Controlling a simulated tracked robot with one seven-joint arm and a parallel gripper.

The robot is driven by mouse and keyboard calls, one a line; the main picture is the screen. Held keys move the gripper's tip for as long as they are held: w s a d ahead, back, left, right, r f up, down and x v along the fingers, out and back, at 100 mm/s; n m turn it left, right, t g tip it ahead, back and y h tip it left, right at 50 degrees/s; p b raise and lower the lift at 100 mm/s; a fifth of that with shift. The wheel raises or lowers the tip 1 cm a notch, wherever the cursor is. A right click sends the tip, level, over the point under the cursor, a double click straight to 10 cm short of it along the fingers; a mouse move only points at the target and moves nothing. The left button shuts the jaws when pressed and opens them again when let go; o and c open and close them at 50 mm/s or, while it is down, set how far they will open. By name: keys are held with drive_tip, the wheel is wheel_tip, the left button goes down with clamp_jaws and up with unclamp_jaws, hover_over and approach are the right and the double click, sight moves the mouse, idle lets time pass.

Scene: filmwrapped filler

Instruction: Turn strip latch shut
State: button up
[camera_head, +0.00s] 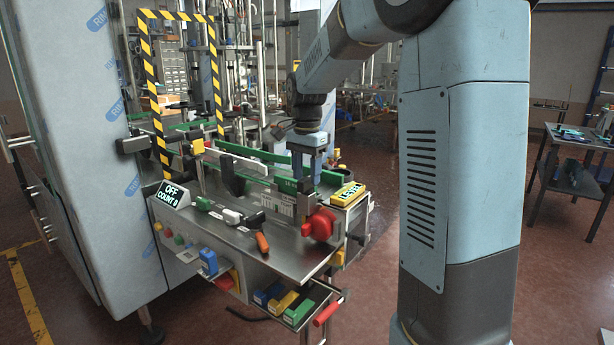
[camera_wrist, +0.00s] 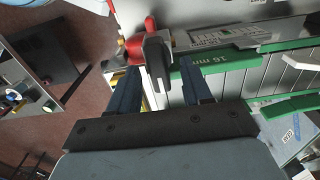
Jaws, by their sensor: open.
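My gripper (camera_head: 305,180) points down over the right end of the machine's steel table. In the wrist view its two fingers (camera_wrist: 159,68) are apart. A dark grey lever (camera_wrist: 156,52), which looks like the strip latch, shows between the fingertips, with no clear contact on either side. A red rounded part (camera_wrist: 136,44) is beside and behind the lever. In the head view the red part (camera_head: 322,224) is below and slightly right of my gripper. The green strip marked 16 mm (camera_wrist: 212,62) lies right of the lever. The lever's exact angle is hard to tell.
A yellow labelled box (camera_head: 347,194) sits right of my gripper. An orange-handled tool (camera_head: 262,242) and a display reading OFF, COUNT 0 (camera_head: 173,195) are on the table. Green rails (camera_head: 245,153) run behind. A striped yellow-black frame (camera_head: 150,90) stands at left.

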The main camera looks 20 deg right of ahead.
sight(307, 178)
wheel_tip(307, 178, up, 13)
drive_tip(key=shift+f, duration=0.2)
idle(0.4)
drive_tip(key=s+f+n+t, duration=0.2)
drive_tip(key=s+f+n, duration=0.1)
drive_tip(key=s, duration=0.6)
drive_tip(key=s+f+n+t, duration=0.1)
drive_tip(key=s+f+n, duration=0.2)
drive_tip(key=s, duration=0.6)
drive_tip(key=s+f+n+t, duration=0.2)
drive_tip(key=s+n, duration=0.3)
drive_tip(key=s, duration=0.5)
drive_tip(key=shift+d+f+t, duration=0.3)
drive_tip(key=shift+d+f, duration=0.05)
drive_tip(key=shift+f, duration=0.4)
drive_tip(key=shift+s, duration=0.1)
